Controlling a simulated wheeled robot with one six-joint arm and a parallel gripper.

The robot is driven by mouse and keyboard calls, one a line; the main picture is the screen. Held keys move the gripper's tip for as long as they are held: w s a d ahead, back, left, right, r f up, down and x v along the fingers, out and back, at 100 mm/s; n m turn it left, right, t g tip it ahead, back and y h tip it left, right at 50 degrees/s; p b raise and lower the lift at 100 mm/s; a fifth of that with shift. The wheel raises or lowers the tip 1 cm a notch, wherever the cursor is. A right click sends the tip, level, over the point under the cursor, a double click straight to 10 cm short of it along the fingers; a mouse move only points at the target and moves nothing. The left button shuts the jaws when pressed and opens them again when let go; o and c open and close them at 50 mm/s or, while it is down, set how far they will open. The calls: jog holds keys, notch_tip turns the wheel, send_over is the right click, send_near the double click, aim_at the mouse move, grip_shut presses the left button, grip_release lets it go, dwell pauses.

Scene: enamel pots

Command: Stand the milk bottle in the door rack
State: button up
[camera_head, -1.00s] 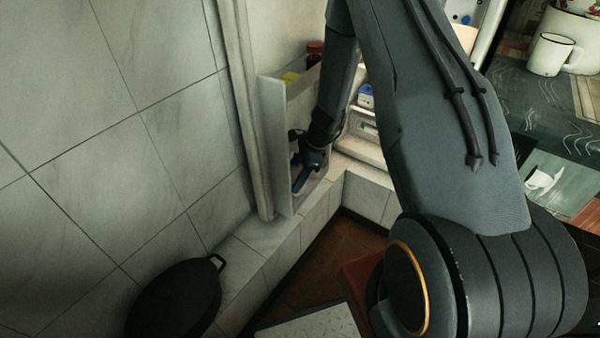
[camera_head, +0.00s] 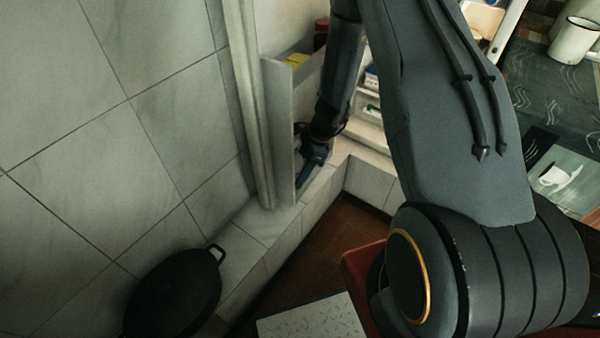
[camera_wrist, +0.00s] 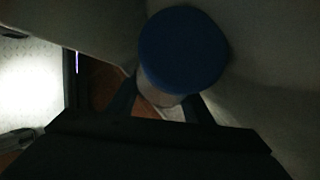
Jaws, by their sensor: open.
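The milk bottle shows in the wrist view as a round blue cap (camera_wrist: 184,48) over a pale body (camera_wrist: 160,95). Its lower part is hidden. My gripper (camera_wrist: 160,105) is open, with a dark finger on either side of the pale body; I cannot tell whether they touch it. In the head view my gripper (camera_head: 307,172) points down at the low part of the door rack (camera_head: 280,125), a pale tall panel with shelves. A blue strip shows at its tip there, and the bottle itself is not clear. Whether the bottle rests on the rack's floor cannot be told.
A yellow item (camera_head: 296,60) stands in the rack's upper part, with a red-topped item (camera_head: 321,35) beside it. The open fridge shelves (camera_head: 372,105) are to the right. A black pan (camera_head: 175,292) leans at lower left. A white mug (camera_head: 574,38) stands far right.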

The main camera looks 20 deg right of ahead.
jog(key=shift+o, duration=0.5)
jog(key=shift+t, duration=0.3)
jog(key=p+v, duration=0.1)
jog(key=v, duration=0.2)
jog(key=p+v, duration=0.2)
jog(key=v, duration=0.1)
jog(key=shift+w+a+r, duration=0.1)
jog(key=shift+r, duration=0.3)
jog(key=shift+s+d+r+p, duration=0.4)
jog(key=shift+s+r+p, duration=0.1)
jog(key=shift+r+p, duration=0.15)
